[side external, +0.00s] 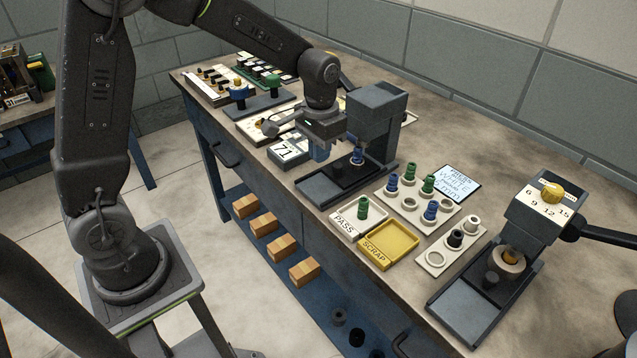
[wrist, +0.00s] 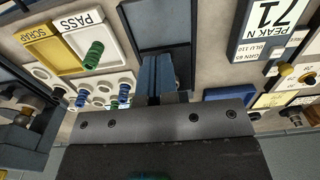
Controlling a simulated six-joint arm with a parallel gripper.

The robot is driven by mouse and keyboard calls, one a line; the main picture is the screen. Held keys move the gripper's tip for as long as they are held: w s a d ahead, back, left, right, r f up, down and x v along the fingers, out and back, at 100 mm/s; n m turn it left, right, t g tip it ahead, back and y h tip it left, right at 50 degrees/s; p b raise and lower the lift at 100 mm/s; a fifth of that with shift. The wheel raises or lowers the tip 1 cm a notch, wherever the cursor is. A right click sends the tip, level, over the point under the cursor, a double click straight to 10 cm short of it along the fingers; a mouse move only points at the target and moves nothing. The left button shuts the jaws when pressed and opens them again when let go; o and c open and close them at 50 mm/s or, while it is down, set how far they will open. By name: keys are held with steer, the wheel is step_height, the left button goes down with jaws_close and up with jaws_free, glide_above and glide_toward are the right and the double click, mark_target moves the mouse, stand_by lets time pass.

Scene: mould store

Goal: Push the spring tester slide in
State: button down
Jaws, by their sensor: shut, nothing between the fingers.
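The spring tester (side external: 377,105) is a dark grey upright press on a long low base. Its black slide (side external: 350,174) lies on the base at the foot of the upright, with a blue spring (side external: 357,155) standing on it. In the wrist view the tester's base (wrist: 150,12) runs up from behind my fingers, which hide much of the slide and the spring. My gripper (side external: 321,154) points down just left of the spring, low over the base, with its blue fingers shut and empty. The fingers also show in the wrist view (wrist: 155,58). I cannot tell whether they touch the slide.
A readout (side external: 287,152) showing 71 stands left of the tester. A white PASS tray (side external: 345,226) holding a green spring, a yellow SCRAP tray (side external: 398,255) and spring racks (side external: 412,204) lie to the right. A dial machine (side external: 540,205) stands at the far right.

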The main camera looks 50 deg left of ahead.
steer(key=shift+s+r, duration=0.35)
steer(key=shift+r, duration=0.4)
steer(key=shift+s+r, duration=0.3)
steer(key=shift+r, duration=0.4)
steer(key=shift+s+r, duration=0.35)
steer(key=shift+r, duration=0.4)
steer(key=s+d+r+t, duration=0.1)
steer(key=s+r, duration=0.3)
steer(key=s, duration=0.5)
steer(key=s+d+r+t, duration=0.2)
steer(key=s+r+t, duration=0.1)
steer(key=s, duration=0.5)
steer(key=shift+s+r+t, duration=0.35)
steer(key=shift+r+t, duration=0.05)
steer(key=shift+t, duration=0.4)
